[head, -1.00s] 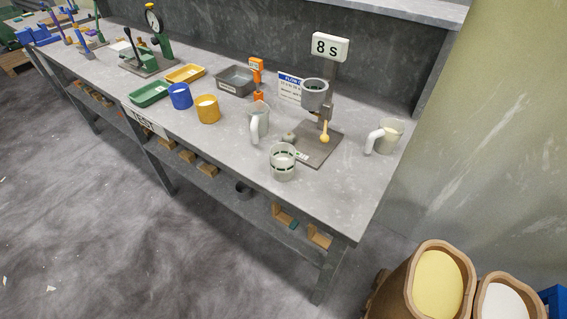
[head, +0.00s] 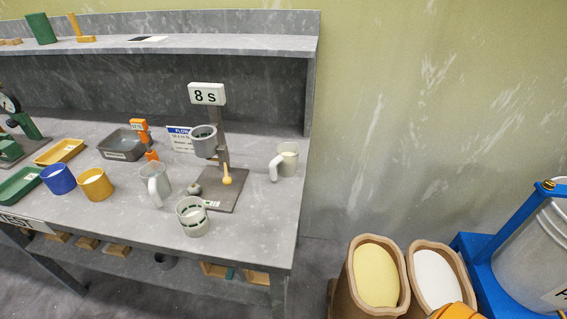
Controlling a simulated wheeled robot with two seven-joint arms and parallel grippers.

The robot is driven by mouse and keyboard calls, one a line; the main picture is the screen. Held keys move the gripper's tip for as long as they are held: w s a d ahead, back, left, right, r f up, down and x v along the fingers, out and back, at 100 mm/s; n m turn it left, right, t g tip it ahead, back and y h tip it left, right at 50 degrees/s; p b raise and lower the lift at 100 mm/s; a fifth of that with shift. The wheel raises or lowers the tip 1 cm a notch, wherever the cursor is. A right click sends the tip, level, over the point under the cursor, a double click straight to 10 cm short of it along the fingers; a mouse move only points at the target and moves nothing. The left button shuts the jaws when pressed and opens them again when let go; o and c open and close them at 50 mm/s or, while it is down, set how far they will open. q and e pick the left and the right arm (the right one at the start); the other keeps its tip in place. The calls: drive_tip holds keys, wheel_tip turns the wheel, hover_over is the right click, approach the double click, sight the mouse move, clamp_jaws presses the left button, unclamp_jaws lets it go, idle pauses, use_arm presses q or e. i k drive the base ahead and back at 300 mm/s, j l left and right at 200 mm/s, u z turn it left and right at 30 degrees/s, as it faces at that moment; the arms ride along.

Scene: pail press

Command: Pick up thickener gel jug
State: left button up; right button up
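Two pale translucent jugs with white handles stand upright on the grey bench. One jug (head: 289,160) is near the bench's right end, right of the stand with the "8 S" sign, its handle toward the left. The other jug (head: 157,184) is left of that stand, its handle toward the front. Both seem to hold something pale. I can read no label on either, so I cannot tell which holds thickener gel. Neither of my grippers is in view.
The stand (head: 218,189) holds a grey cup (head: 204,140). A ringed clear beaker (head: 193,217) is in front. Blue (head: 58,179) and yellow (head: 96,185) cups and trays are left. Two brown-rimmed bins (head: 352,285) and a blue frame (head: 483,246) stand on the right. The bench's front right corner is clear.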

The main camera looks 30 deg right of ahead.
sight(287, 157)
drive_tip(key=l+z, duration=0.15)
drive_tip(key=z, duration=0.2)
drive_tip(key=i+l+z, duration=0.1)
drive_tip(key=z, duration=0.25)
drive_tip(key=i+l+z, duration=0.1)
drive_tip(key=z, duration=0.2)
